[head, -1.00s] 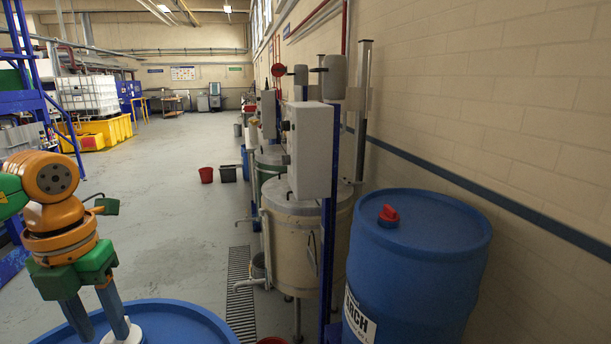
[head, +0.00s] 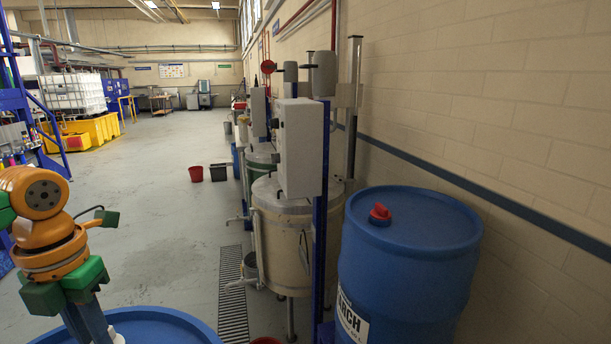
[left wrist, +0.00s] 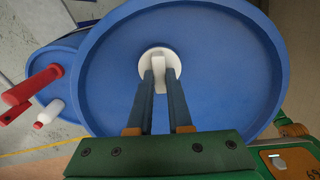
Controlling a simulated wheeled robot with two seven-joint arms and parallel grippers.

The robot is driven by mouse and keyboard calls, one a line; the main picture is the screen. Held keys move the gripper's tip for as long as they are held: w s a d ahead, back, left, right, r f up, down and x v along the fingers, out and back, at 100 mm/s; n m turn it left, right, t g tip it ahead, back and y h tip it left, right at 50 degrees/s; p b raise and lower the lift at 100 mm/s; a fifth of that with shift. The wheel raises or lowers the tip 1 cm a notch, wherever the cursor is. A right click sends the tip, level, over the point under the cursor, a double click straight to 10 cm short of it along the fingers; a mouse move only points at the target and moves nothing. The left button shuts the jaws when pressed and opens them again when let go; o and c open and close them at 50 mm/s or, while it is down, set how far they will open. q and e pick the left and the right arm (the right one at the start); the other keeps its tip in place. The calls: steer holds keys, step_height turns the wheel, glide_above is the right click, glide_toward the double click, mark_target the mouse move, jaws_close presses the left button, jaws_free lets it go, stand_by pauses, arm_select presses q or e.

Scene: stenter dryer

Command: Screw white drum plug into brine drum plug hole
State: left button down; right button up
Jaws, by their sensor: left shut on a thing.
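My left gripper (left wrist: 160,75) is shut on the white drum plug (left wrist: 161,60) in the left wrist view. The plug's upright grip is between the two fingertips, and its round flange lies at or just over the blue drum's lid (left wrist: 215,75). I cannot tell whether it is threaded in; the plug hole is hidden beneath it. In the head view this drum (head: 185,325) shows only as a blue rim at the bottom left, with the left gripper (head: 98,328) above it. The plug is mostly out of the picture there. My right gripper is not in view.
A second blue drum (head: 405,270) with a red plug (head: 380,213) stands at the right by the wall. Beige and green vats stand beyond it. In the left wrist view, a red-handled item (left wrist: 35,92) and a white bottle (left wrist: 50,112) are at the left.

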arm_select(q)
steer(key=m, duration=0.3)
steer(key=shift+p, duration=0.3)
steer(key=m, duration=0.5)
steer(key=shift+a, duration=0.1)
steer(key=m, duration=0.5)
steer(key=shift+w+f, duration=0.1)
